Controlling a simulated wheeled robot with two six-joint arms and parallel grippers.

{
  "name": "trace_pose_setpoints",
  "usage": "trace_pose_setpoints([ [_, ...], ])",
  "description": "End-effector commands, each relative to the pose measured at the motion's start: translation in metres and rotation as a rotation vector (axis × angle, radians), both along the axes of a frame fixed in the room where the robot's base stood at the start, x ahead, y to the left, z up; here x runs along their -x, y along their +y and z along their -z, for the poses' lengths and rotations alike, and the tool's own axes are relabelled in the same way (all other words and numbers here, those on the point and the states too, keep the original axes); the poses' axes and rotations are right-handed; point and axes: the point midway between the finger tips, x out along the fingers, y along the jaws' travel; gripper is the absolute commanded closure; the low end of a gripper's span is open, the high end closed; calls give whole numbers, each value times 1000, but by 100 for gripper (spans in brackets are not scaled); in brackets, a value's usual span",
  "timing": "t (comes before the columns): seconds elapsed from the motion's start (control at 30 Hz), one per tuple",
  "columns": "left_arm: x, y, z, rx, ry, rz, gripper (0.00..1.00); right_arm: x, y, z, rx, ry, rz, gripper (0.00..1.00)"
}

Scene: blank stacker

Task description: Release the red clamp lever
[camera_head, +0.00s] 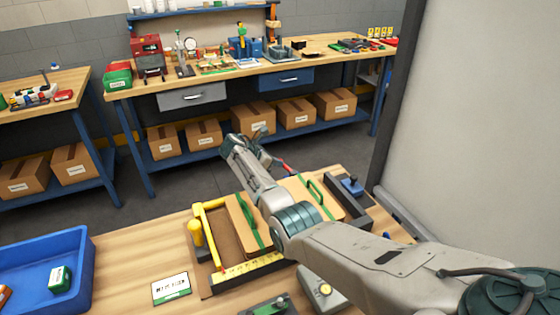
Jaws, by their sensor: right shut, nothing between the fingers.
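The red clamp lever (285,167) shows as a small red bar at the far side of the fixture, just right of my right gripper. My right gripper (268,158) is shut and empty, close to the lever; I cannot tell if they touch. My right arm comes in from the right and hides part of the fixture. The fixture holds light wooden blanks (238,222) with green straps, beside a yellow frame (217,206) with a yellow scale along its front. My left gripper is out of view.
A blue tray (84,262) with a green box stands at the left, and a white-and-green card (171,288) lies beside it. A black block with a blue knob (352,185) is at the right. A grey button box (322,290) is in front. A workbench with tools stands behind.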

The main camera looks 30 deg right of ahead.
Motion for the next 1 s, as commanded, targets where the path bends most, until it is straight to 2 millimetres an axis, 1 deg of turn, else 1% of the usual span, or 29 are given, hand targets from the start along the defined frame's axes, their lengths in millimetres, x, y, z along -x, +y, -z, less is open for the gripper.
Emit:
trace_pose_setpoints([
  [0.07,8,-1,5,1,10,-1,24,-3,-1,2,-3,3,44,100],
  [0.2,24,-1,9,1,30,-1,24,-5,-6,3,-3,0,35,100],
  [0.3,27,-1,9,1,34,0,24,-8,-11,1,-2,-2,32,100],
  [0.63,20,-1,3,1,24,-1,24,-13,-33,-2,-1,-2,32,100],
  [0.8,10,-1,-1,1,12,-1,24,-12,-42,0,-2,1,35,100],
  [0.87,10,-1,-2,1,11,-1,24,-11,-46,0,-2,1,35,100],
  [1.0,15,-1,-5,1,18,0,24,-10,-52,1,-2,2,36,100],
])
